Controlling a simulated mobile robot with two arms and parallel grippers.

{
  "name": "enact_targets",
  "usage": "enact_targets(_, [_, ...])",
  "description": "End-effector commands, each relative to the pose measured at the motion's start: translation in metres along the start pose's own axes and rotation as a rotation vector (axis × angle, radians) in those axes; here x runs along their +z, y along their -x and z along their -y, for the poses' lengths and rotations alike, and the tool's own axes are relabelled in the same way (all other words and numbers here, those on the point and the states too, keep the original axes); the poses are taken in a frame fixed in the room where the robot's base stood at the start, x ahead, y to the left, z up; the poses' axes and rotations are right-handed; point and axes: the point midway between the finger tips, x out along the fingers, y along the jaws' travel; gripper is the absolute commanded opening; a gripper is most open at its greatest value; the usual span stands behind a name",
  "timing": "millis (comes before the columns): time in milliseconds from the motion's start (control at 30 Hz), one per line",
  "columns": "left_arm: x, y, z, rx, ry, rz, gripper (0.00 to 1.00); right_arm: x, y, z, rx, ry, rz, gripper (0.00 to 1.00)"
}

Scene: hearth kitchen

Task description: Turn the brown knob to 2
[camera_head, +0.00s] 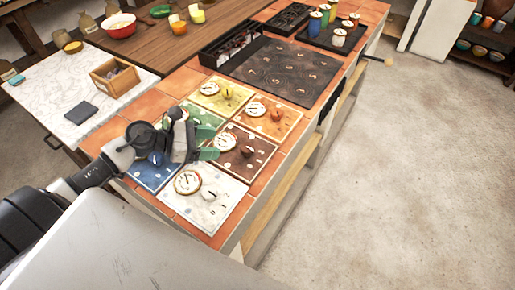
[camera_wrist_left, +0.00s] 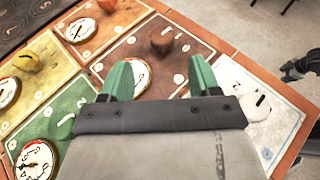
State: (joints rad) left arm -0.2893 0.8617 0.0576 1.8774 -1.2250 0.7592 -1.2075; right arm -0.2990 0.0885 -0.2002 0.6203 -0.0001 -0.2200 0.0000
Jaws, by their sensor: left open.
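The brown panel (camera_head: 262,146) lies on the tiled counter, with its round brown knob (camera_head: 247,151) and a white dial (camera_head: 226,141) beside it. My left gripper (camera_head: 207,142) is open and empty, just left of that dial in the head view. In the left wrist view, the brown knob (camera_wrist_left: 162,40) stands beyond the gap between my green fingertips (camera_wrist_left: 160,72), apart from them. My left finger partly covers the brown panel's dial (camera_wrist_left: 140,77).
Neighbouring panels are green (camera_head: 207,117), blue (camera_head: 150,176), orange (camera_head: 283,117), yellow (camera_head: 222,97) and white (camera_head: 225,206), close around the brown one. A dark jointed part (camera_wrist_left: 299,66), probably my right gripper, shows at the wrist view's right edge. Open floor (camera_head: 420,170) lies right of the counter.

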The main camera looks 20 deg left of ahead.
Motion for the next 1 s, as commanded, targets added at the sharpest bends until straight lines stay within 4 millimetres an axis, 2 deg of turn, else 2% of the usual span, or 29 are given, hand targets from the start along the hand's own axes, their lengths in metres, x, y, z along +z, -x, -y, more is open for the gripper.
enact_targets(167, [-0.004, -0.006, -0.001, -0.022, -0.036, -0.032, 0.62, 0.000, 0.001, 0.002, -0.002, -0.001, 0.000, 0.65])
enact_targets(433, [-0.002, -0.054, 0.001, -0.022, -0.032, -0.025, 0.62, -0.003, 0.012, 0.013, -0.017, -0.008, -0.003, 0.65])
enact_targets(700, [-0.006, -0.096, 0.002, -0.020, -0.030, -0.027, 0.62, -0.003, 0.019, 0.010, -0.013, -0.006, -0.001, 0.65])
enact_targets(1000, [-0.007, -0.106, 0.002, -0.021, -0.031, -0.029, 0.62, -0.002, 0.019, 0.005, -0.007, -0.003, 0.000, 0.65])
